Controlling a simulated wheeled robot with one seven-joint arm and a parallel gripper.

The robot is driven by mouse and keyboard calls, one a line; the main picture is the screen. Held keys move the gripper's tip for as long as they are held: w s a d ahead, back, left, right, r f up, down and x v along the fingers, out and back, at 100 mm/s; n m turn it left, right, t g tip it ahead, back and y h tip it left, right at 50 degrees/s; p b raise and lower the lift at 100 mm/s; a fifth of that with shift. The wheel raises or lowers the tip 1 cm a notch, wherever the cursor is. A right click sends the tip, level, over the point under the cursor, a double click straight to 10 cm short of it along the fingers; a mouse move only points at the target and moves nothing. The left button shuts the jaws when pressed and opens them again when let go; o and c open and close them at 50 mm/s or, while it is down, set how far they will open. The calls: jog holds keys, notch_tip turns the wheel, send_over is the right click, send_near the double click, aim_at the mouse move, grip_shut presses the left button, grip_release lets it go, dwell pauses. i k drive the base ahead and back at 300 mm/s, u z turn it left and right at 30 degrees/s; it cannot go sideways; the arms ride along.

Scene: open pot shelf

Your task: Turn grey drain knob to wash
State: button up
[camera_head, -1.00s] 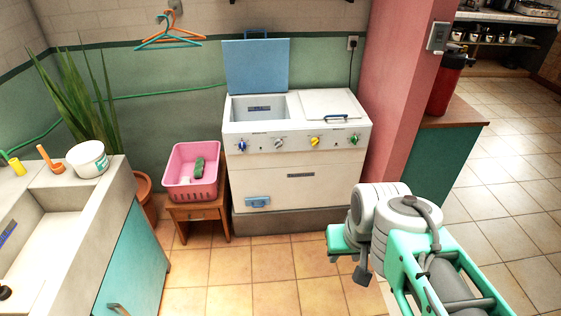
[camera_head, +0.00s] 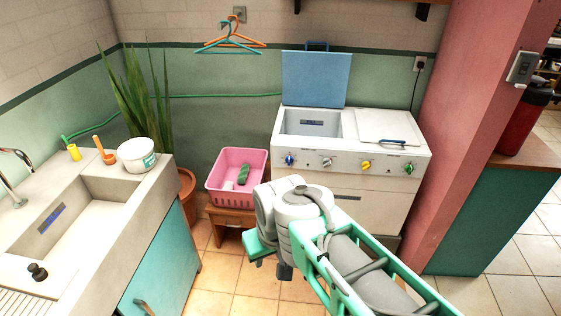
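The grey drain knob (camera_head: 327,162) is on the front panel of the white twin-tub washing machine (camera_head: 340,196), second from the left. It sits between a blue knob (camera_head: 290,160) and a yellow knob (camera_head: 366,166), with a green knob (camera_head: 409,168) at the far right. The knob's exact pointer setting is too small to read. My gripper (camera_head: 264,246) is at the end of my green and grey arm, low in the middle of the picture. In the picture it lies below and left of the knob, apart from it. Its fingertips do not show clearly.
The washer's blue lid (camera_head: 314,78) stands open. A pink basket (camera_head: 216,199) sits on a wooden stool (camera_head: 229,217) left of the washer. A concrete sink (camera_head: 152,192) is at the left. A pink pillar (camera_head: 462,130) stands at the right. Tiled floor (camera_head: 228,276) lies in front.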

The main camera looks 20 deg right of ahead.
aim_at(326, 161)
jog(key=u, duration=0.15)
jog(key=i, duration=1.3)
jog(key=z, duration=0.6)
